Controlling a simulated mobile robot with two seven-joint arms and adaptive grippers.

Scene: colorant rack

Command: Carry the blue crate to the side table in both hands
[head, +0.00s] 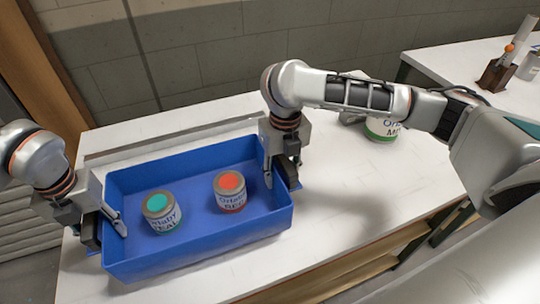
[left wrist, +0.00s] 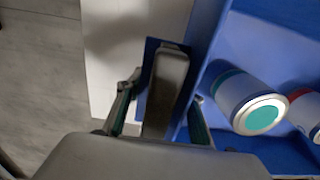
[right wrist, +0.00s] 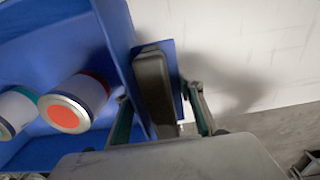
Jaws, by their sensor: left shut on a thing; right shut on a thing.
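The blue crate (head: 200,253) is in front of me at the white table (head: 350,215). It looks about level; I cannot tell whether its base touches the tabletop. Inside stand a teal-lidded can (head: 161,213) and a red-lidded can (head: 230,192), apart from each other. My left gripper (head: 106,230) is shut on the crate's left end, around a dark handle that shows in the left wrist view (left wrist: 165,90). My right gripper (head: 283,177) is shut on the right end, around a matching dark handle in the right wrist view (right wrist: 155,88). The crate's underside is hidden.
A green-labelled can (head: 381,129) stands on the same table behind my right arm, partly hidden. Another white table (head: 450,62) at the upper right bears a wooden holder (head: 495,75) and a jar (head: 529,66). A grey block wall stands behind.

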